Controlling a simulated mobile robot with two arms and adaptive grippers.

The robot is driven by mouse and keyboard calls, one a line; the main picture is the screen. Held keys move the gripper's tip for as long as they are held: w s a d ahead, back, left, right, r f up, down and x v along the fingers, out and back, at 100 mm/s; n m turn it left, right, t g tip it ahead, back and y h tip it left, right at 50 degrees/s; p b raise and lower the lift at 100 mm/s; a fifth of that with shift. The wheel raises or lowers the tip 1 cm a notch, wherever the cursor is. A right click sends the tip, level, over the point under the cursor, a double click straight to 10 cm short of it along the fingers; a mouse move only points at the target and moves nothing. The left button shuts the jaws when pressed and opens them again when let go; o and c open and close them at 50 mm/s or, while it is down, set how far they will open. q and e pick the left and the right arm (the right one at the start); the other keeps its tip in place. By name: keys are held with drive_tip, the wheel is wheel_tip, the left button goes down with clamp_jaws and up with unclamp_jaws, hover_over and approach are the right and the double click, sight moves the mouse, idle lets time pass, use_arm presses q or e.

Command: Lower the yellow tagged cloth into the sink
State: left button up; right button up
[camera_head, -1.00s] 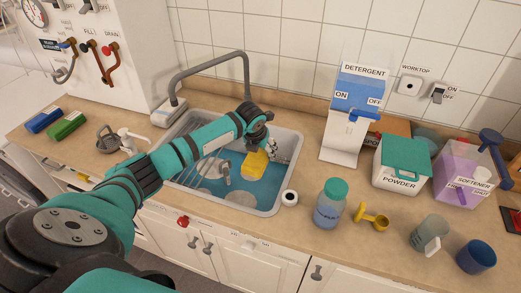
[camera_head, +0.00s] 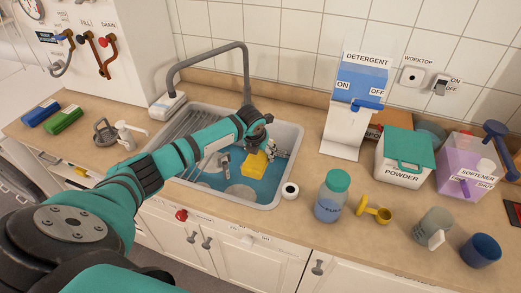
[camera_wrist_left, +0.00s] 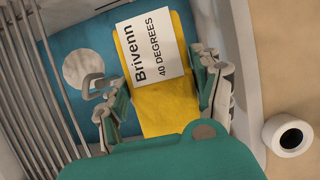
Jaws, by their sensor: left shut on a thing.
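The yellow cloth (camera_head: 254,164) is inside the sink's outline in the head view, over blue water. In the left wrist view the cloth (camera_wrist_left: 168,112) carries a white tag (camera_wrist_left: 153,50) reading "Brivenn 40 DEGREES". My left gripper (camera_head: 265,148) reaches down into the sink (camera_head: 287,160) and is shut on the cloth. In the left wrist view its fingers (camera_wrist_left: 165,98) stand on both sides of the cloth. I cannot tell whether the cloth touches the water (camera_head: 270,187). My right gripper is not in view.
A faucet (camera_head: 246,72) arches behind my left arm. A ribbed drainer (camera_head: 192,127) fills the sink's left side. A white roll (camera_head: 290,190) stands by the sink's right front corner. A blue-labelled jar (camera_head: 332,198) and the detergent dispenser (camera_head: 350,120) stand to the right.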

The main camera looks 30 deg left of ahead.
use_arm(q)
drive_tip(key=shift+f+b, duration=5.5)
drive_tip(key=shift+f, duration=2.95)
drive_tip(key=shift+f+b, duration=1.4)
drive_tip(key=shift+f, duration=0.45)
drive_tip(key=o, duration=1.3)
drive_tip(key=v, duration=1.2)
